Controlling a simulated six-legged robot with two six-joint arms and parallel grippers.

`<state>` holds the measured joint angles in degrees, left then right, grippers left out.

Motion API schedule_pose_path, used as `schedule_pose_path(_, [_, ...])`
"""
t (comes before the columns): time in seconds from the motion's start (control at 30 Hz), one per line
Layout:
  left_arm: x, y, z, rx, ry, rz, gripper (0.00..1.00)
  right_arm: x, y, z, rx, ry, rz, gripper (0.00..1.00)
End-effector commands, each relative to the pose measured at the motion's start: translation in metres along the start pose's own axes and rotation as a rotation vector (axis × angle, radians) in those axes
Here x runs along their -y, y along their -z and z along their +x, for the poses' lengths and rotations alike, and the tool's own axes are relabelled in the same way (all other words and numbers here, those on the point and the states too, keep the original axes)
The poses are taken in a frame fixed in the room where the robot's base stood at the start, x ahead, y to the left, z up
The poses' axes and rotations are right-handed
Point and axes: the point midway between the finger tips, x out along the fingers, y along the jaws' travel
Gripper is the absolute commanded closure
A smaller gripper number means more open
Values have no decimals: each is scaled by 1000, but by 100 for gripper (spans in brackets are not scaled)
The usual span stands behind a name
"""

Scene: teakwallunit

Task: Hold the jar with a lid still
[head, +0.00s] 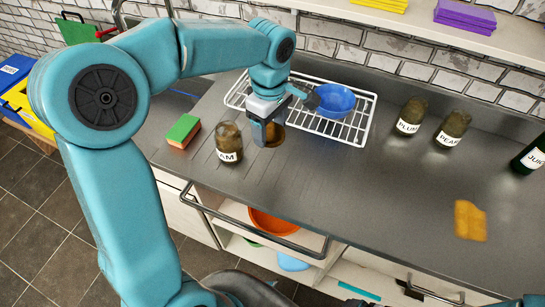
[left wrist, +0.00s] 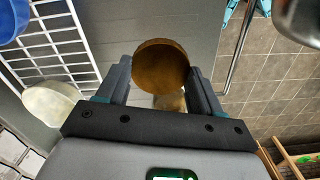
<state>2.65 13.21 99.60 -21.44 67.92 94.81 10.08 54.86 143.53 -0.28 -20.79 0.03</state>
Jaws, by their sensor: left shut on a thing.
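A round brown lid-like top (left wrist: 160,65) sits between the two fingers of my left gripper (left wrist: 160,88) in the left wrist view. I take it to be the jar with a lid; the fingers hide much of its body. In the head view my left gripper (head: 268,120) points down at the counter, shut on this thing, and a brown round part (head: 274,136) shows beside the fingers. A brown glass jar (head: 229,143) with a partly readable white label stands close by on the left. My right gripper is not in view.
A white wire rack (head: 360,122) with a blue bowl (head: 335,100) lies behind the gripper. A green and orange sponge (head: 184,131) is at left. Two labelled jars, plum (head: 411,115) and pear (head: 453,129), stand at right. The counter middle (head: 350,190) is clear.

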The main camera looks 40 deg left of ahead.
Motion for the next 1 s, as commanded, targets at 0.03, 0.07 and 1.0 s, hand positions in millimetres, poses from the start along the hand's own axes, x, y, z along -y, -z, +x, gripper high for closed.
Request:
schedule_pose_path(0.03, [1,0,17,1,6,1,70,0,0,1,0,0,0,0])
schedule_pose_path(0.07, [0,0,25,1,6,1,70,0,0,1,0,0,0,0])
schedule_pose_path(1.0, [-5,-2,119,0,-1,3,70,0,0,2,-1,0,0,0])
